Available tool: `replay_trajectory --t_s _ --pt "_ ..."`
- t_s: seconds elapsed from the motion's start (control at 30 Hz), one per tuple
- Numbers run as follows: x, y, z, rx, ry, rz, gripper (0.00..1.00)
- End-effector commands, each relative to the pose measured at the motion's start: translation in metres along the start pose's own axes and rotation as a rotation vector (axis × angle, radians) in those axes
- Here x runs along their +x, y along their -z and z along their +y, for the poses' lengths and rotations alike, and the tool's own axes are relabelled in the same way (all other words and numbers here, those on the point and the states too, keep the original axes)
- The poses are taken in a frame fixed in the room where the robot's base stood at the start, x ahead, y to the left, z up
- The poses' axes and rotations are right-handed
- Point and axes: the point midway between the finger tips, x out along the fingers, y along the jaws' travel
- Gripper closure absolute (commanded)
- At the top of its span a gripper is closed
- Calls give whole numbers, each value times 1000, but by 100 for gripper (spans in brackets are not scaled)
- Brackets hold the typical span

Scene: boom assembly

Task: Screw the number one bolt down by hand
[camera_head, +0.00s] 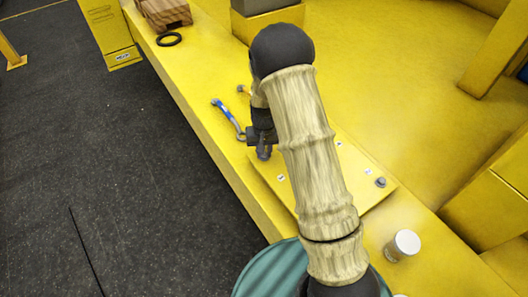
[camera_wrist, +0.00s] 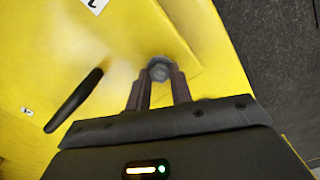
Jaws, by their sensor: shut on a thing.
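The bolt (camera_wrist: 158,70) is a grey hex-headed bolt on the yellow plate, seen between my fingertips in the wrist view. My gripper (camera_wrist: 159,80) is shut on the bolt head from above. In the head view my gripper (camera_head: 264,150) points down at the left corner of the yellow plate (camera_head: 310,195), and my arm hides part of that plate. The bolt is hidden there by the gripper. Small white number labels (camera_head: 281,178) lie on the plate. How deep the bolt sits cannot be told.
Another bolt (camera_head: 380,182) stands at the plate's right corner. A blue-handled wrench (camera_head: 228,115) lies left of my gripper. A white-lidded jar (camera_head: 403,244) stands at the lower right. A black ring (camera_head: 169,39) and a wooden block (camera_head: 164,13) lie at the far end.

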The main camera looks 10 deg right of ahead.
Motion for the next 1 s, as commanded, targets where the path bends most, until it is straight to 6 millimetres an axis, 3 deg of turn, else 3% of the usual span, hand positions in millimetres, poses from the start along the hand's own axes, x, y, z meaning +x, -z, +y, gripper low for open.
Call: replay_trajectory --t_s 0.5,1.0 --pt "-2 1 -1 429 1 4 100" --pt "-2 2 -1 541 2 5 100"
